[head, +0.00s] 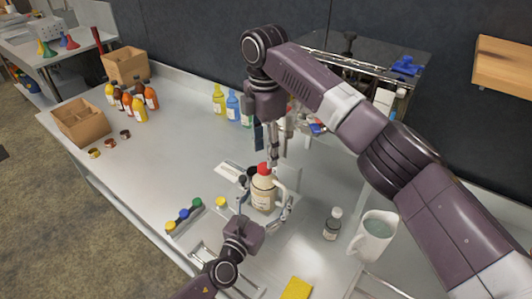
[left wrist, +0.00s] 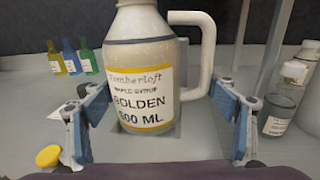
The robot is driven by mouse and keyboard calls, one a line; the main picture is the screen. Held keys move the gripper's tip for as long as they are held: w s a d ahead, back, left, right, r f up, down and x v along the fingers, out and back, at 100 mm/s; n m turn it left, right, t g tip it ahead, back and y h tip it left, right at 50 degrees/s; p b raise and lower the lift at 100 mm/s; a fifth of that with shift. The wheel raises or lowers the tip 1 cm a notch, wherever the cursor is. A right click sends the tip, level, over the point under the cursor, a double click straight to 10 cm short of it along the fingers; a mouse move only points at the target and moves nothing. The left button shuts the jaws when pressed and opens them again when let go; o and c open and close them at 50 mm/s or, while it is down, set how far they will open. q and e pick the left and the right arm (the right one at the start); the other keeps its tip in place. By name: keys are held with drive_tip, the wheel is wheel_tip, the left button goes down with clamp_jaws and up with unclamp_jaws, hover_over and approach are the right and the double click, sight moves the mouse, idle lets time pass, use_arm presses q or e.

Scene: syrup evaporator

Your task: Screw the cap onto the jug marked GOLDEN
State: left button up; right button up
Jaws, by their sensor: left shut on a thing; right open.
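The jug marked GOLDEN (head: 263,193) stands upright on the steel table, with its handle to the right. Its label faces my left wrist camera (left wrist: 144,90). My left gripper (head: 264,200) is shut on the jug from the front, one finger on each side. A red cap (head: 265,169) sits at the top of the jug's neck. I cannot tell whether it is threaded on. My right gripper (head: 268,152) is open and points down, close over the cap. Its fingers partly overlap in the head view. The jug's top is outside the left wrist view.
A small dark bottle (head: 332,223) and a white pitcher (head: 373,237) stand to the right. A yellow cap (head: 221,202) lies left of the jug, near a row of coloured pieces (head: 184,214). A yellow sponge (head: 297,289) lies in front. Coloured bottles (head: 232,104) stand behind.

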sight(265, 167)
wheel_tip(265, 167, up, 2)
drive_tip(key=n, duration=0.5)
drive_tip(key=shift+n, duration=0.3)
drive_tip(key=n, duration=0.2)
drive_tip(key=r+n, duration=0.1)
drive_tip(key=n, duration=0.1)
drive_tip(key=shift+r, duration=0.2)
drive_tip(key=shift+f, duration=0.1)
drive_tip(key=shift+f, duration=3.95)
drive_tip(key=shift+c, duration=0.4)
clamp_jaws()
drive_tip(key=m, duration=0.3)
drive_tip(key=shift+d, duration=0.1)
